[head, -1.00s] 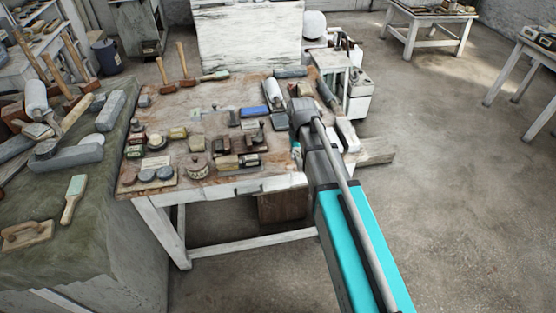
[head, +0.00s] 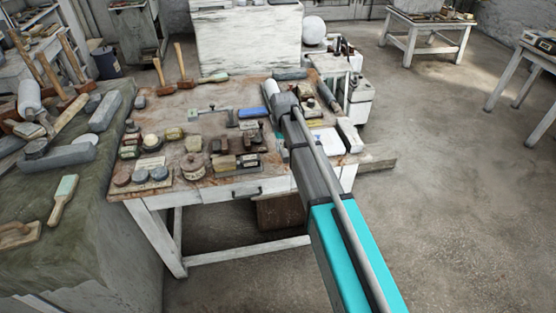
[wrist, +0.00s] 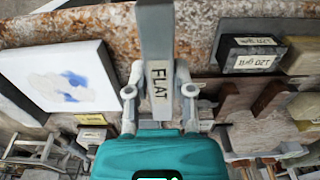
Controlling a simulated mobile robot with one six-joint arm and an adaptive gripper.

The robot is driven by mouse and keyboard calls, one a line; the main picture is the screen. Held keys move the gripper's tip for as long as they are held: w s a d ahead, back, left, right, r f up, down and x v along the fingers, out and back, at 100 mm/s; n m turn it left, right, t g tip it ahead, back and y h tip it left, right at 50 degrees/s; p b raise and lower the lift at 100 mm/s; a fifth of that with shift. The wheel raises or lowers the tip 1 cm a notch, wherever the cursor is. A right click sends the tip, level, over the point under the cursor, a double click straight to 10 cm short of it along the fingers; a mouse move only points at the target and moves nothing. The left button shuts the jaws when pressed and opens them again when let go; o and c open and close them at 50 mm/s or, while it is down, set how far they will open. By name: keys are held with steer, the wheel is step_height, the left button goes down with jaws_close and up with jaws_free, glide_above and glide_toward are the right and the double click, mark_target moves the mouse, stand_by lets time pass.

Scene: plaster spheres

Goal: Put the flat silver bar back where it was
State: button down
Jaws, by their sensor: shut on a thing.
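The flat silver bar (wrist: 158,45) is a grey metal strip marked "FLAT" in the wrist view. My gripper (wrist: 160,92) is shut on it, with one finger on each side of the label. The bar points away from my wrist and runs out of the top of the picture, over the worn tabletop. In the head view my arm reaches over the right part of the cluttered worktable (head: 225,191). There my arm hides the gripper, and I cannot make out the bar clearly.
A white panel with a blue smudge (wrist: 35,75) lies left of the bar. A dark block labelled "120 grit" (wrist: 240,48) lies to its right, beside brown blocks. Two mallets (head: 184,66) stand at the table's back left. A white sphere (head: 313,30) stands behind.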

mark_target(279, 160)
steer(key=shift+w+a+f+b, duration=0.3)
steer(key=shift+w+f+b, duration=0.2)
steer(key=shift+f, duration=0.2)
steer(key=shift+w+a+f+b, duration=0.3)
steer(key=shift+w+f+b, duration=0.15)
steer(key=shift+f, duration=0.25)
steer(key=shift+w+a+f+b, duration=0.25)
steer(key=shift+w+f+b, duration=0.2)
steer(key=shift+f+b, duration=0.2)
steer(key=shift+s+f+b, duration=0.1)
steer(key=shift+f+b, duration=1.25)
steer(key=shift+f, duration=0.1)
steer(key=shift+c, duration=2.4)
jaws_free()
step_height(279, 160, up, 12)
steer(key=p, duration=1.2)
